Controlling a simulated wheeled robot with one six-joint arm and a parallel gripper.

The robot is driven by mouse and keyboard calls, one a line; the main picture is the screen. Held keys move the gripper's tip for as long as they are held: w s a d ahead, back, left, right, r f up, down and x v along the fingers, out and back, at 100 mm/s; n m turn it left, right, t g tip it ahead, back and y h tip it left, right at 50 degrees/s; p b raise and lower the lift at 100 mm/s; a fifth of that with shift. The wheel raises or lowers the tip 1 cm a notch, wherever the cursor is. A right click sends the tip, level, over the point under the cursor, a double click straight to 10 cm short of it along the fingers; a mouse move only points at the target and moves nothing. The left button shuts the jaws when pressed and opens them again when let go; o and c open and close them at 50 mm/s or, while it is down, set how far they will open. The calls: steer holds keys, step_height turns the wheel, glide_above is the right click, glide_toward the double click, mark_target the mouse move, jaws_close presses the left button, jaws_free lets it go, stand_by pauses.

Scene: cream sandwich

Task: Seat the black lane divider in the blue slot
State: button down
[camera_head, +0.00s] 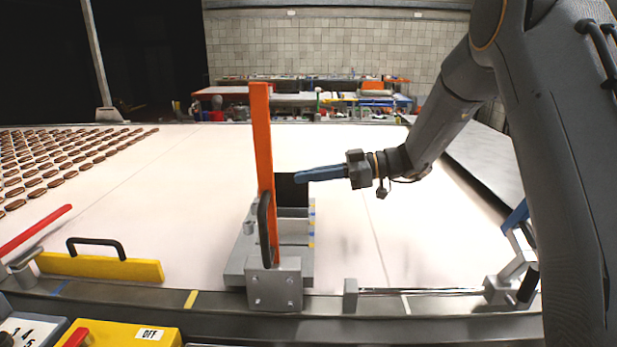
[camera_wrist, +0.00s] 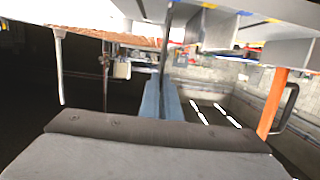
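The black lane divider (camera_head: 292,190) is a dark flat plate standing upright at the far end of the grey slotted fixture (camera_head: 236,268). Small blue and yellow marks (camera_head: 312,211) run along the fixture's right edge. My gripper (camera_head: 320,173) reaches in from the right, its blue fingers at the divider's upper right part. In the wrist view the blue fingers (camera_wrist: 162,100) are close together on the thin dark divider edge (camera_wrist: 167,45), which reaches up toward the fixture (camera_wrist: 215,30). Whether the divider's lower edge is inside a slot cannot be told.
A tall orange bar (camera_head: 261,130) with a black handle stands at the fixture's front, left of my gripper. A yellow bar (camera_head: 100,267) and red rod (camera_head: 36,230) lie left. Rows of brown biscuits (camera_head: 50,165) cover the belt's far left. The belt right of the fixture is clear.

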steer(key=shift+f+b, duration=3.35)
steer(key=shift+f, duration=0.3)
steer(key=c, duration=1.9)
jaws_free()
steer(key=shift+d, duration=0.1)
steer(key=d, duration=0.3)
steer(key=d+r+b, duration=0.1)
steer(key=d, duration=0.3)
steer(key=shift+w+d+r+b, duration=0.2)
steer(key=shift+b, duration=0.1)
steer(key=shift+r, duration=0.1)
